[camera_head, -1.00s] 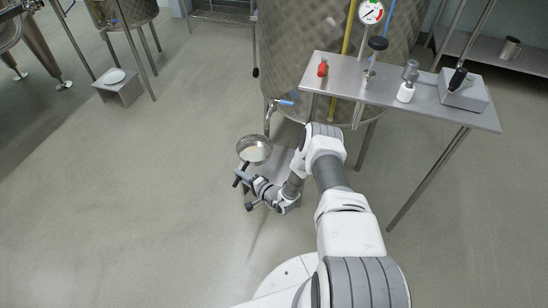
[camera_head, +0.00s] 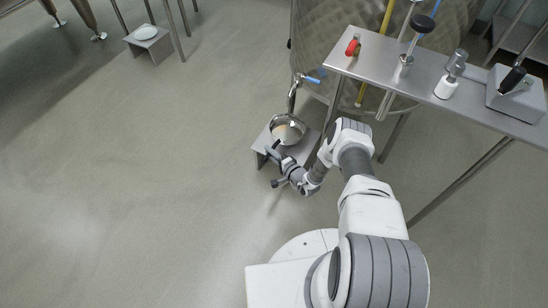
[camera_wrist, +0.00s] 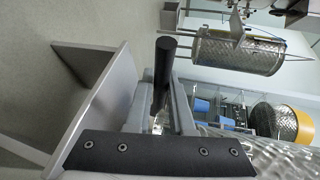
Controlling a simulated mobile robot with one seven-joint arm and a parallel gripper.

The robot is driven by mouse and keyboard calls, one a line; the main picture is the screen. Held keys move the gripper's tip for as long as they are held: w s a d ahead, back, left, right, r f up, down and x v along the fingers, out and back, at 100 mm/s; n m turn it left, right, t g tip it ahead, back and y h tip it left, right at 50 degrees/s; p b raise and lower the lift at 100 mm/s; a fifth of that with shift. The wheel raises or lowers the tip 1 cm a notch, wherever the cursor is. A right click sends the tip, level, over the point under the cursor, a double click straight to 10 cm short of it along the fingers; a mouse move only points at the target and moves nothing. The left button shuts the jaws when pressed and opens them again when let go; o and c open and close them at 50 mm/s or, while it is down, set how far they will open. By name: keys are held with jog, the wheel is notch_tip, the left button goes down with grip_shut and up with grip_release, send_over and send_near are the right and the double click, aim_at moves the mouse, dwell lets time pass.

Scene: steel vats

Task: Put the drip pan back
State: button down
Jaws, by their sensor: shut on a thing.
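The drip pan (camera_head: 288,130) is a round, shiny steel pan with something beige inside. In the head view it is over a low grey stand (camera_head: 262,146), just below the vat's tap (camera_head: 293,92). My gripper (camera_head: 274,156) is at the pan's near left side and shut on it. Whether the pan rests on the stand or hangs just above it, I cannot tell. In the wrist view a grey panel of the stand (camera_wrist: 97,98) is close beside my gripper; the pan itself cannot be made out clearly there.
A steel side table (camera_head: 425,85) stands to the right, with a red item (camera_head: 353,47), a white-based tool (camera_head: 447,86) and a grey box (camera_head: 516,94). The large vat (camera_head: 325,45) is behind the pan. Another stand (camera_head: 150,46) with a white dish is far left. The left floor is clear.

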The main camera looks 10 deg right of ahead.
notch_tip(320, 180, down, 5)
jog(key=shift+r+b, duration=0.2)
jog(key=shift+b, duration=0.9)
jog(key=shift+f, duration=0.1)
jog(key=c, duration=0.8)
grip_release()
jog(key=shift+d, duration=0.1)
